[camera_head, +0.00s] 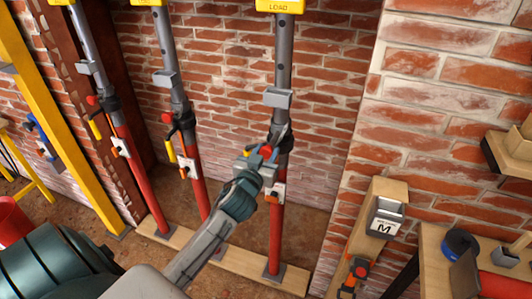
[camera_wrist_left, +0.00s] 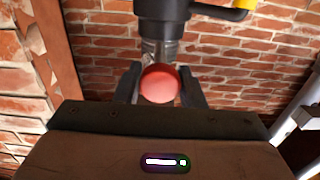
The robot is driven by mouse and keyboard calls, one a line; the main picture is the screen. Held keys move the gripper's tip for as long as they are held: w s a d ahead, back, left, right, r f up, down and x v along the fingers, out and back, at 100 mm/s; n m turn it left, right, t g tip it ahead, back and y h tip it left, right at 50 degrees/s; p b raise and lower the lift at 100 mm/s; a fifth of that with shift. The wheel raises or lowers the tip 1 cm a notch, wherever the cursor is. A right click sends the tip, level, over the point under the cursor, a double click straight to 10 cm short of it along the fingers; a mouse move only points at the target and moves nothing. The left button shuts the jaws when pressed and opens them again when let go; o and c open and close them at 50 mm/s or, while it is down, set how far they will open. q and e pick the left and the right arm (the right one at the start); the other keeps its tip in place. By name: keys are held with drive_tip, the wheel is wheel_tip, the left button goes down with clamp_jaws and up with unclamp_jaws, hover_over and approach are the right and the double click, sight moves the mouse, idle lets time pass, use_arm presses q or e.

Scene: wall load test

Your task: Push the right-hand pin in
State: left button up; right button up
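The right-hand prop (camera_head: 281,58) is a grey tube over a red lower tube (camera_head: 276,240), under a yellow LOAD label (camera_head: 279,6). Its pin has a round red knob (camera_head: 266,151), also large and central in the left wrist view (camera_wrist_left: 159,83). My left gripper (camera_head: 257,158) is at this pin. Its fingers (camera_wrist_left: 160,85) stand close on both sides of the knob and appear shut on it. The knob hides the pin's shaft, so its depth in the tube cannot be told. My right gripper is not in view.
Two similar props, the middle one (camera_head: 163,50) and the left one (camera_head: 86,35), stand to the left with red knobs. A brick wall (camera_head: 225,60) is behind. A wooden sill (camera_head: 250,268) runs under the props. A wooden bench (camera_head: 437,255) is at the right.

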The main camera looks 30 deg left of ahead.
sight(265, 155)
use_arm(q)
clamp_jaws()
drive_tip(key=b+x, duration=0.1)
drive_tip(key=x, duration=0.5)
drive_tip(key=shift+s, duration=0.1)
drive_tip(key=shift+r, duration=0.15)
drive_tip(key=o, duration=0.9)
unclamp_jaws()
drive_tip(key=shift+c, duration=0.2)
drive_tip(key=shift+o, duration=1.3)
drive_tip(key=shift+f, duration=0.2)
drive_tip(key=b+v, duration=0.3)
drive_tip(key=v, duration=0.6)
drive_tip(key=shift+s+d, duration=0.15)
drive_tip(key=shift+s, duration=0.55)
